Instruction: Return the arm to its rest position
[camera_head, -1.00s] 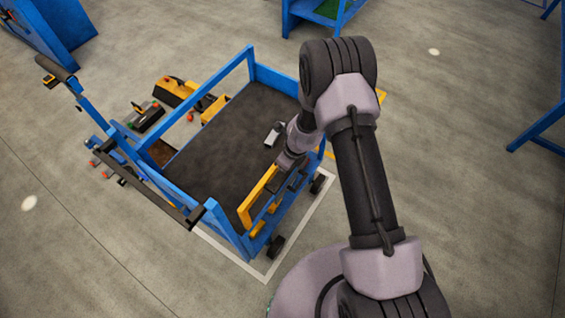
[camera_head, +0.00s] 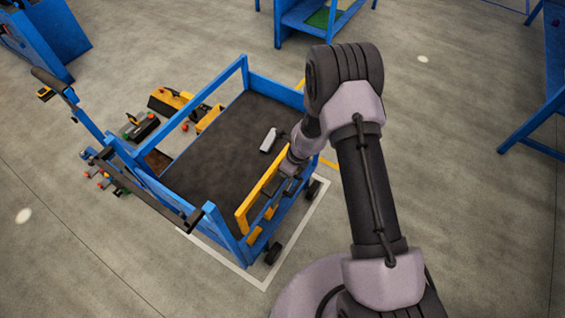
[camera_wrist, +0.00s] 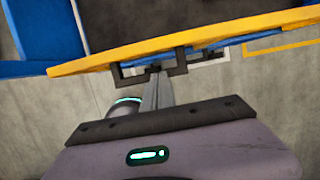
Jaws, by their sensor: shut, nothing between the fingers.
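My arm reaches from the lower right to the near right side of a blue cart. My gripper (camera_head: 288,187) is low beside the cart's yellow side bar (camera_head: 262,190), outside the dark cart bed. In the wrist view, the narrow shut fingers (camera_wrist: 157,88) point at a black bracket handle (camera_wrist: 150,72) on the yellow bar (camera_wrist: 190,38). Nothing is seen between the fingers. Whether the fingertips touch the handle I cannot tell.
The blue cart (camera_head: 286,91) carries a small white object (camera_head: 268,139) on its bed. Yellow and black tools (camera_head: 171,101) lie on the floor beyond it. A blue bench (camera_head: 295,17) stands at the back.

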